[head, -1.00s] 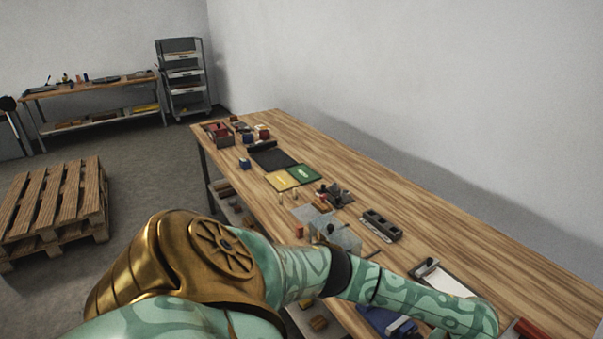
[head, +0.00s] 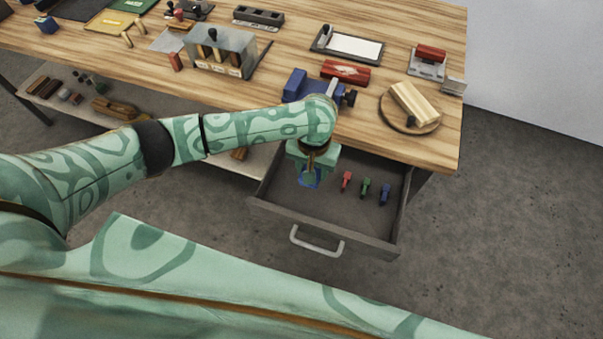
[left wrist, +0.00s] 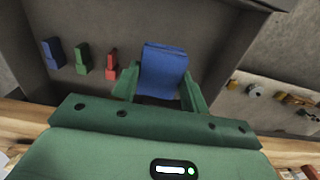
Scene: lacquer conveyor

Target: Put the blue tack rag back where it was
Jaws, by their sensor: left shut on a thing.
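The blue tack rag (left wrist: 163,72) is a folded blue cloth between the fingers of my left gripper in the left wrist view. My left gripper (head: 309,180) is shut on it, pointing down into the left part of the open grey drawer (head: 325,225). In the head view only a little of the rag (head: 304,184) shows around the fingers. I cannot tell whether the rag touches the drawer floor. My right gripper is not in view.
Small red (head: 347,181), green (head: 365,187) and blue (head: 385,194) pieces lie in the drawer right of my gripper. The bench top (head: 400,35) overhangs its back, with a blue vise (head: 305,86) above. The drawer's front floor is clear.

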